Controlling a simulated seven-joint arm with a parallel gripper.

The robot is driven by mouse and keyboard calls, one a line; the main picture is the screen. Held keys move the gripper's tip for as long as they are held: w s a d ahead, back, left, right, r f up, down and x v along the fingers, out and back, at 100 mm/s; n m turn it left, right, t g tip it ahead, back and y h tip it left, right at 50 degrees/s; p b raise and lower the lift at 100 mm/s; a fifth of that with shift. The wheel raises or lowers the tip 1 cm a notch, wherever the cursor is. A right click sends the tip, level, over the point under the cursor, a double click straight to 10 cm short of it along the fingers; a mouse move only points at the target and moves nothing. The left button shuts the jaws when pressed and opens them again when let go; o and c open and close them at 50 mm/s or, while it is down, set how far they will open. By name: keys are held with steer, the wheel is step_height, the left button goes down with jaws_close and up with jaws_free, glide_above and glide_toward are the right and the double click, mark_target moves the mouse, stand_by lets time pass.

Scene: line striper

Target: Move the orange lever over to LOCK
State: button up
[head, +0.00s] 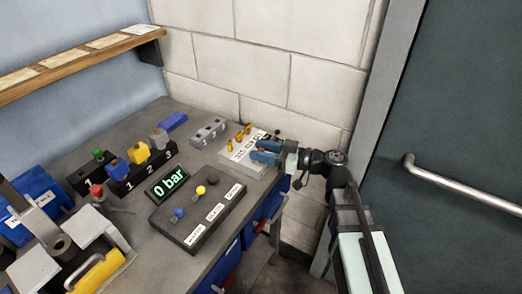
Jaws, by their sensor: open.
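A pale panel (245,160) with small dark lettering lies at the back right of the bench, by the block wall. Small orange-yellow levers or pegs (239,135) stand along its back edge; which one is the lever to LOCK is too small to tell, and the word LOCK is not readable. My gripper (262,151) has blue fingers and comes in from the right, over the right end of the pale panel. Its fingers are apart, and they hide part of the panel. Whether a lever stands between them cannot be made out.
A dark box (197,215) with blue, yellow and black knobs stands in front of the panel. A display (167,184) reads 0 bar. Grey block (207,131), numbered holders (142,167) and a yellow-handled device (98,270) stand left. A door (455,120) is at right.

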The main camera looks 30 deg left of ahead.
steer(key=shift+s+a, duration=0.1)
steer(key=shift+a, duration=0.15)
jaws_close()
stand_by(0.3)
